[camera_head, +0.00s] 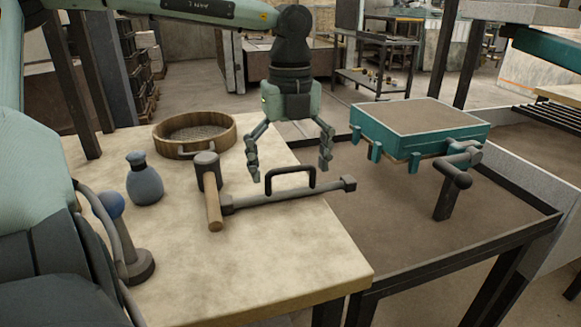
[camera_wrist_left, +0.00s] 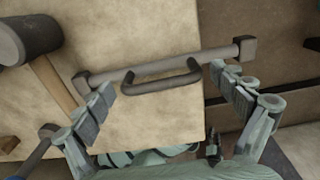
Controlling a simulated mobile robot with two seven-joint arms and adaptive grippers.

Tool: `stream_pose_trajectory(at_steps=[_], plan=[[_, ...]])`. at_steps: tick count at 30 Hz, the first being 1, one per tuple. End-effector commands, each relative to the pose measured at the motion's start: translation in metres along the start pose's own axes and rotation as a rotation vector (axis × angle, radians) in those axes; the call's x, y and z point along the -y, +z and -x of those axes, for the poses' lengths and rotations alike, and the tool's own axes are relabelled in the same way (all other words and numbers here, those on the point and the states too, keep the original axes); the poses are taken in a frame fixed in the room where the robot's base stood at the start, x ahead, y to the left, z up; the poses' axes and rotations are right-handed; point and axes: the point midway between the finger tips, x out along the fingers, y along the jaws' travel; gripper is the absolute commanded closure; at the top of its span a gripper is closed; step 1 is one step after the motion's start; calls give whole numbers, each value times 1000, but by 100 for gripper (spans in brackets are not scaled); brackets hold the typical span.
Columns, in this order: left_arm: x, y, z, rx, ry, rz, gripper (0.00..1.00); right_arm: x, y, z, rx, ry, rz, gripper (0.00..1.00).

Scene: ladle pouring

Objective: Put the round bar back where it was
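A dark grey round bar (camera_head: 270,200) with blocky ends and an arched black handle (camera_head: 291,178) lies on the light-topped table. Its right end sticks out past the table's right edge. It also shows in the left wrist view (camera_wrist_left: 195,59), with the handle (camera_wrist_left: 160,80) facing the fingers. My left gripper (camera_head: 290,172) is open and empty, pointing down over the bar. Its fingers are spread on either side of the handle; whether they touch the bar is unclear. My right gripper is in neither view.
A mallet (camera_head: 208,176) lies by the bar's left end. A round wooden sieve (camera_head: 194,134), a blue-grey bottle (camera_head: 145,180) and a blue-knobbed tool (camera_head: 113,207) stand further left. A teal moulding box (camera_head: 420,128) and a grey rammer-like tool (camera_head: 446,200) are at the right.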

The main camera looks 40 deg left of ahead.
Motion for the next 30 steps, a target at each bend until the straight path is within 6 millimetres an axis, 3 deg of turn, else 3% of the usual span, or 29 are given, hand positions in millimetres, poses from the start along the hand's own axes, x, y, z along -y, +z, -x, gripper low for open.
stream_pose_trajectory(at_steps=[13, 24, 30], plan=[[0, 0, 7, 2, -2, 0, 0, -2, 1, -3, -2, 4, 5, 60], [0, 1, 82, 4, -2, 2, 0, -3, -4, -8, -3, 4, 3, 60], [0, 0, 112, 2, -1, 1, 0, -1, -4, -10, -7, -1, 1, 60]])
